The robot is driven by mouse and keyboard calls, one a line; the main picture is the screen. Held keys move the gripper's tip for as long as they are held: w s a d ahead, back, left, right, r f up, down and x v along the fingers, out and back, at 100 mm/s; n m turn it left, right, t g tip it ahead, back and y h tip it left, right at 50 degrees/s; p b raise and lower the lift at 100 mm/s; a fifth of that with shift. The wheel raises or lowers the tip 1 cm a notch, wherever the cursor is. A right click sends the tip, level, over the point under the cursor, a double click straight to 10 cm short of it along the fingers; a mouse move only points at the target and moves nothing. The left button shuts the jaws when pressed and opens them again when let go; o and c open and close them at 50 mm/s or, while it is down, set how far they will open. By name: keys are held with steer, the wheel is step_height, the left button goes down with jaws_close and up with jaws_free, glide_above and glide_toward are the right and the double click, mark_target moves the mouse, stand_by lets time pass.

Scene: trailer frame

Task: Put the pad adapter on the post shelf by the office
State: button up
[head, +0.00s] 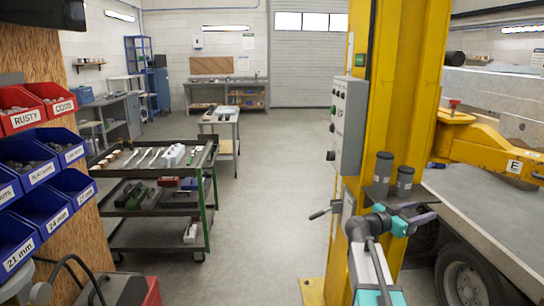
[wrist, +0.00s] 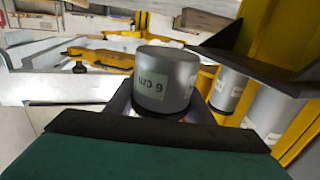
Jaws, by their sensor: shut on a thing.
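In the wrist view a grey cylinder marked "6 cm", the pad adapter (wrist: 165,82), sits between my gripper's fingers (wrist: 163,108). Its label reads upside down in that picture. In the head view my gripper (head: 416,213) is just below and in front of the post shelf (head: 378,191), a small dark ledge on the yellow post; I cannot make out the held adapter there. Two dark cylinders, one (head: 384,170) behind the other (head: 404,181), show at this shelf. The wrist view shows the dark shelf (wrist: 262,66) and similar cylinders (wrist: 229,88) to the right, close to the held one.
The yellow post (head: 407,80) carries a grey control box (head: 348,125). A yellow lift arm (head: 490,145) and the trailer (head: 500,215) are to the right. A tool cart (head: 150,190) and blue bins (head: 40,210) stand left. The floor between is clear.

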steer(key=a+f+n+t+y, duration=0.15)
steer(key=a+f, duration=0.35)
steer(key=a, duration=0.5)
steer(key=a+f+n+t+y, duration=0.1)
steer(key=a+f+t, duration=0.3)
steer(key=a, duration=0.7)
steer(key=s+a+f+n, duration=0.1)
steer(key=s+a+f, duration=0.5)
steer(key=s+a, duration=0.2)
steer(key=shift+s+a+f, duration=0.3)
steer(key=shift+a, duration=0.4)
steer(key=shift+a, duration=0.55)
